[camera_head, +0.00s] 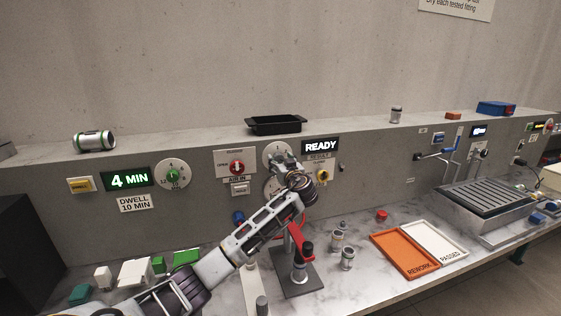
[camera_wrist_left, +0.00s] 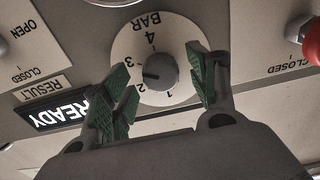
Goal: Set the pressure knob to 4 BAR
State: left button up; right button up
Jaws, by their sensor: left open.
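The pressure knob (camera_wrist_left: 162,72) is a grey round knob on a white dial (camera_wrist_left: 180,35) marked BAR, seen upside down in the left wrist view. Its dark pointer mark faces picture-left, near the 2 and 3 side of the scale and away from the 4. In the head view the dial (camera_head: 268,150) is partly hidden by my left gripper (camera_head: 281,158). My left gripper also shows in the left wrist view (camera_wrist_left: 165,85), open, its green-padded fingers on either side of the knob with gaps visible. My right gripper is not in view.
A red AIR IN knob (camera_head: 237,168) is left. Below stand a black-topped fixture (camera_head: 299,262) and small fittings (camera_head: 347,258). An orange REWORK tray (camera_head: 405,254) lies right.

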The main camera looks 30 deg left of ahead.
pick_arm(q)
jog(key=shift+w+a, duration=0.15)
jog(key=shift+a, duration=0.05)
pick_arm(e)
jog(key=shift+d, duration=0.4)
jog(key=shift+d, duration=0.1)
pick_arm(q)
jog(key=c, duration=1)
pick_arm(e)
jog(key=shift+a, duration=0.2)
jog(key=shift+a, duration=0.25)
